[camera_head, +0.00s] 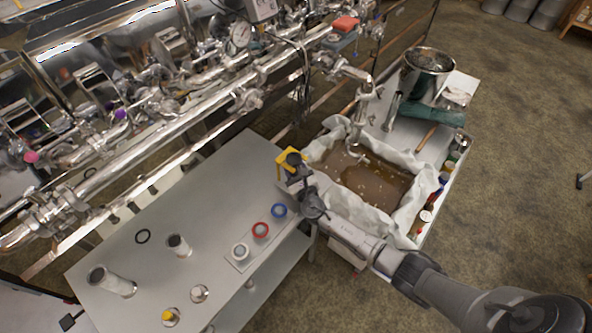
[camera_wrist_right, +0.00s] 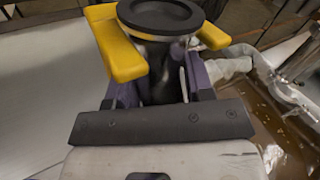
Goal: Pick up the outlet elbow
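My right gripper (camera_head: 291,161) has yellow fingers and is over the far right corner of the steel table (camera_head: 200,208), beside the lined tub. In the right wrist view, its yellow fingers (camera_wrist_right: 170,45) lie on both sides of a short metal pipe piece, which I take to be the outlet elbow (camera_wrist_right: 160,75). A black ring (camera_wrist_right: 160,14) caps its upper end. The fingers look closed on its body, with no clear gap. In the head view the piece is small and dark, mostly covered by the gripper. My left gripper does not show.
The tub (camera_head: 405,219) of brown liquid stands to the right, under a spout (camera_head: 357,135). Steel piping (camera_head: 160,138) runs along the back.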

